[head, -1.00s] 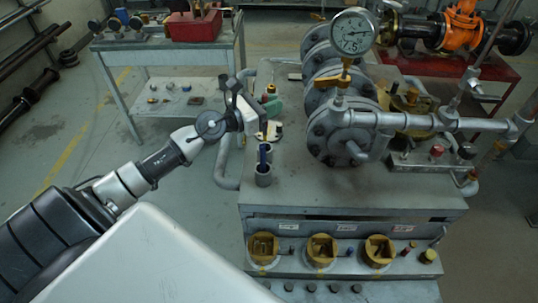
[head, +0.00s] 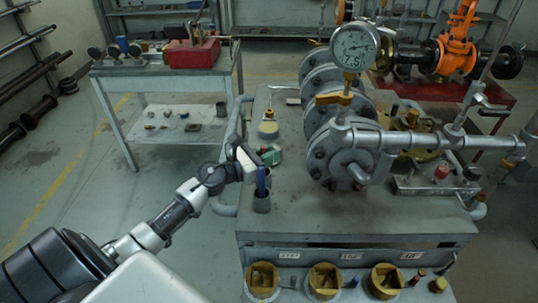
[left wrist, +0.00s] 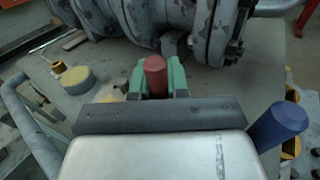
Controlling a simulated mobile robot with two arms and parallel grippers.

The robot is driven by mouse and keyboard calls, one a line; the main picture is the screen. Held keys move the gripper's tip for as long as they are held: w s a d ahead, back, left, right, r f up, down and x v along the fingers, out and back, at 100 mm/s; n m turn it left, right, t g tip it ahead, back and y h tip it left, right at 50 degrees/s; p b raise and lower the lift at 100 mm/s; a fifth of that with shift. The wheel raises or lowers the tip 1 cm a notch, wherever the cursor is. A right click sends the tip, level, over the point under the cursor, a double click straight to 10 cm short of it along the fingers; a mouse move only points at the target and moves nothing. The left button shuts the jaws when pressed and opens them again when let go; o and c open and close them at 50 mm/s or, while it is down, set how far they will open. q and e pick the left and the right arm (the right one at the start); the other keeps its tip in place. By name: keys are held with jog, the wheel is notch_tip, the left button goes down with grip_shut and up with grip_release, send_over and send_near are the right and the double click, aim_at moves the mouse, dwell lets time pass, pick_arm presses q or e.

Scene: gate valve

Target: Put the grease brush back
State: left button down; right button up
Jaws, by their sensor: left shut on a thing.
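My left gripper (head: 270,157) is above the left side of the grey bench, by the cup. In the left wrist view its green fingers (left wrist: 158,80) are shut on a red handle (left wrist: 155,76), which I take to be the grease brush's. The rest of that brush is hidden. A grey cup (head: 261,203) stands on the bench just below the gripper in the head view. A blue handle (head: 261,181) stands up out of it; it also shows in the left wrist view (left wrist: 279,124), right of the gripper. My right gripper is not in view.
A flanged valve body (head: 345,152) with a pressure gauge (head: 354,47) stands right of the gripper. A grey pipe rail (head: 223,210) runs along the bench's left edge. A yellow round piece (head: 268,128) lies behind the gripper. The bench front (head: 350,222) is clear.

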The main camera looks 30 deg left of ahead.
pick_arm(q)
jog(key=c, duration=1.1)
grip_release()
jog(key=shift+r+p, duration=0.15)
jog(key=shift+p, duration=0.15)
jog(key=b+v, duration=0.3)
jog(key=v, duration=0.9)
